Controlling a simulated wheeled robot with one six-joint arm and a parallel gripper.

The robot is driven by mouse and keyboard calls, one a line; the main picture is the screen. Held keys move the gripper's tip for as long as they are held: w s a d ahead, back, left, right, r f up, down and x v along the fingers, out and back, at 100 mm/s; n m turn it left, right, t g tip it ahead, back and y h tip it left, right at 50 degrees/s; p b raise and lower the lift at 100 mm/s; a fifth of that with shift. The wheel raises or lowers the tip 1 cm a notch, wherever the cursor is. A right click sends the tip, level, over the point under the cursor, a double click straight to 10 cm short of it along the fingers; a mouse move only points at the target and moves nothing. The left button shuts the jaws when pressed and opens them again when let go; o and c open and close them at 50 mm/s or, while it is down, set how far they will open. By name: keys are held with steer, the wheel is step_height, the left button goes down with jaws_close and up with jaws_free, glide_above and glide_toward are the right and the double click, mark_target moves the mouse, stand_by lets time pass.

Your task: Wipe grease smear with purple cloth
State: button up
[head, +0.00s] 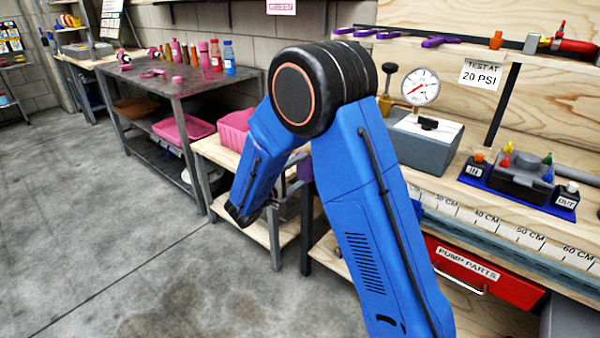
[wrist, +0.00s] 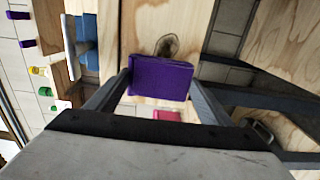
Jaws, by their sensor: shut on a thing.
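The purple cloth (wrist: 162,76) is a folded, block-like pad in the wrist view. My gripper (wrist: 160,88) is shut on it, with one finger on each side. A dark brownish smear (wrist: 167,45) shows on pale wood just beyond the cloth's far edge. I cannot tell how far the cloth is above the wood, or whether they touch. In the head view my blue arm hides most of the gripper and the smear is not visible.
A wooden bench with a grey gauge box (head: 425,142) and a red drawer (head: 470,268) stands at right. A pink bin (head: 236,128) is on the low wooden shelf behind my arm. A grey metal table (head: 180,88) holds several bottles. The concrete floor at left is clear.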

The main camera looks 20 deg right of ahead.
mark_target(312, 173)
steer(key=shift+x, duration=0.95)
stand_by(0.4)
steer(key=shift+s+d, duration=0.5)
steer(key=shift+s, duration=0.3)
steer(key=shift+s+d, duration=0.5)
steer(key=shift+s, duration=0.25)
steer(key=s+d, duration=0.2)
steer(key=s, duration=0.1)
steer(key=shift+d, duration=0.15)
steer(key=shift+w+a, duration=0.7)
steer(key=shift+w, duration=0.35)
steer(key=shift+w+a, duration=0.7)
steer(key=shift+w, duration=0.3)
steer(key=shift+w+a, duration=0.7)
steer(key=shift+w, duration=0.35)
